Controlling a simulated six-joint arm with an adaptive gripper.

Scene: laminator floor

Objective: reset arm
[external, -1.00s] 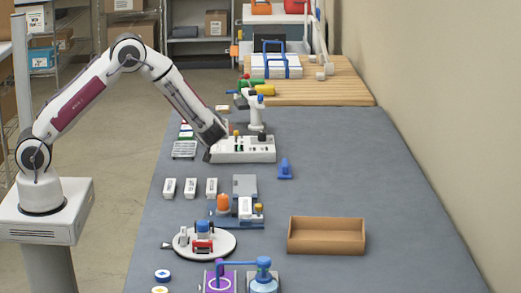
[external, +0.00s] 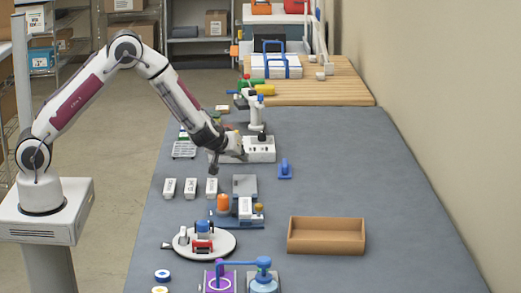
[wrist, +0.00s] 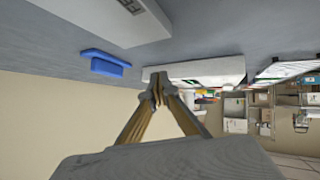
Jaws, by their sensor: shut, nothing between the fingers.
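My gripper (external: 213,170) hangs over the grey table, in front of the white device with a row of parts on top (external: 261,150), partly in front of that device's left end. In the wrist view my gripper's fingers (wrist: 157,88) meet at the tips, and nothing shows between them. My arm reaches from its base at the left and bends down to the gripper. The gripper's exact height above the table is hard to tell.
A blue block (external: 285,169) stands right of the device. Several white blocks (external: 190,188) lie in a row nearer the camera. A brown tray (external: 327,250) sits at the right. A round white board (external: 222,248) holds small parts.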

